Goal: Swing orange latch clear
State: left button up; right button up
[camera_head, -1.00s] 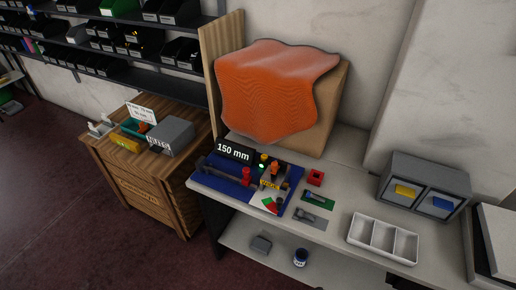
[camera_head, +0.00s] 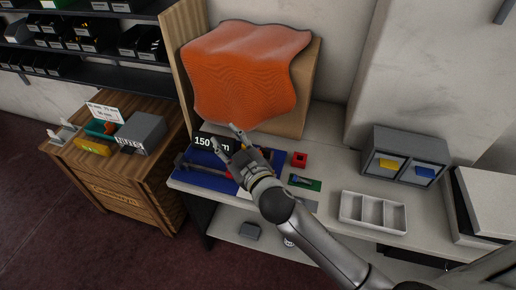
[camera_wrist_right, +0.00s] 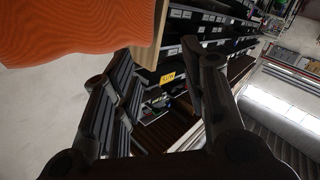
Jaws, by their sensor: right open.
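My right gripper (camera_head: 229,140) is open and empty, raised in front of the blue board (camera_head: 203,176) on the table in the head view. Its fingers also show in the wrist view (camera_wrist_right: 165,95), spread apart with nothing between them. The gripper and forearm cover most of the fixture on the board, and no orange latch can be made out in either current view. The black 150 mm sign (camera_head: 203,142) stands at the board's back edge, partly covered by a finger. My left gripper is not in view.
An orange cloth (camera_head: 245,70) drapes over a wooden panel behind. To the right are a red block (camera_head: 299,159), a green pad (camera_head: 312,185), a white divided tray (camera_head: 345,207) and a grey two-bay bin (camera_head: 405,143). A wooden crate (camera_head: 130,175) stands at left.

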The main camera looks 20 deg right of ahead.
jog(key=a+r+n+g+y, duration=0.2)
jog(key=a+r+n+y, duration=1)
jog(key=a, duration=0.1)
jog(key=s+a+f+n+g+y, duration=0.2)
jog(key=s+a+n+g, duration=0.4)
jog(key=n+g, duration=0.5)
jog(key=w+d+f+n+g+h, duration=0.4)
jog(key=d+f+h, duration=0.5)
jog(key=f+h, duration=0.1)
jog(key=w+d+r+m+h, duration=0.15)
jog(key=d+h, duration=0.25)
jog(key=d, duration=0.5)
jog(key=w+d+m+h, duration=0.1)
jog(key=w+d+h, duration=0.25)
jog(key=d, duration=0.65)
jog(key=shift+n, duration=0.25)
notch_tip(320, 180, down, 11)
jog(key=shift+s+a+r+p, duration=0.1)
jog(key=shift+a+r+p, duration=0.1)
jog(key=shift+p, duration=1)
